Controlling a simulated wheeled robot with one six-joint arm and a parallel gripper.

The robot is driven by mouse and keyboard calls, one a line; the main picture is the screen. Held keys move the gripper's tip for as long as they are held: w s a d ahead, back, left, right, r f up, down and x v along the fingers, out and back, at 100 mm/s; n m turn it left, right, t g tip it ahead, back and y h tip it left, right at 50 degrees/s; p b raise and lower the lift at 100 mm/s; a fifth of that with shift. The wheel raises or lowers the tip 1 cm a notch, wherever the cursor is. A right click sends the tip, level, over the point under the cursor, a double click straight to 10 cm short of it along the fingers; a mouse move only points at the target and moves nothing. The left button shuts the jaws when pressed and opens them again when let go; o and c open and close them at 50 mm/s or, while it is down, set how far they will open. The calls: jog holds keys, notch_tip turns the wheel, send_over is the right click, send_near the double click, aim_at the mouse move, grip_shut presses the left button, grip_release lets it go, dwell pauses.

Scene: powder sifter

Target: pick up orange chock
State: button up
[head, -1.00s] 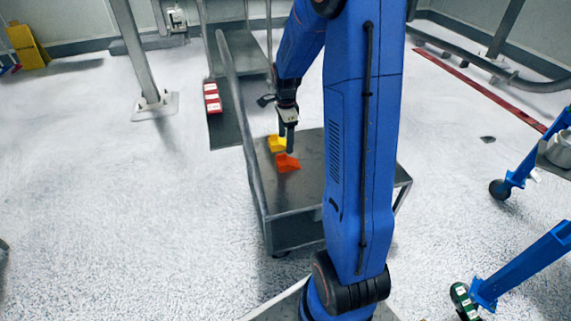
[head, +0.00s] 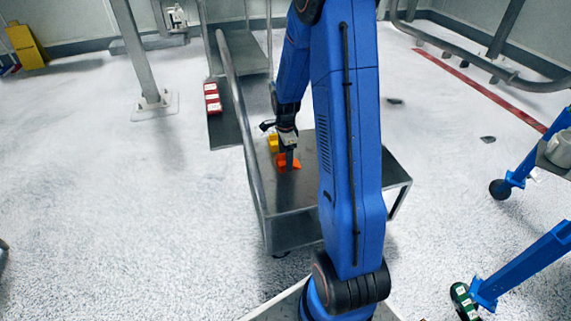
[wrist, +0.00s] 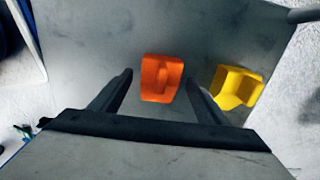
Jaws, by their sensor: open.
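The orange chock (head: 295,164) lies on the grey metal cart top (head: 307,184), partly hidden by my gripper in the head view. In the wrist view the orange chock (wrist: 161,78) is whole and sits ahead of the gap between my fingers, a little nearer the left finger. My gripper (wrist: 161,80) is open and empty, its two dark fingers spread on either side of the chock's line. In the head view my gripper (head: 289,170) points down over the chock; I cannot tell how high the fingertips are.
A yellow chock (wrist: 237,87) lies right of the orange one in the wrist view, close to my right finger; it also shows behind my gripper in the head view (head: 273,143). The cart has a raised rail (head: 238,110) on its left. Red boxes (head: 212,99) stand farther back.

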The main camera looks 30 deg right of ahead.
jog(key=c, duration=1.3)
notch_tip(320, 180, up, 10)
jog(key=shift+r, duration=0.1)
jog(key=shift+d, duration=0.1)
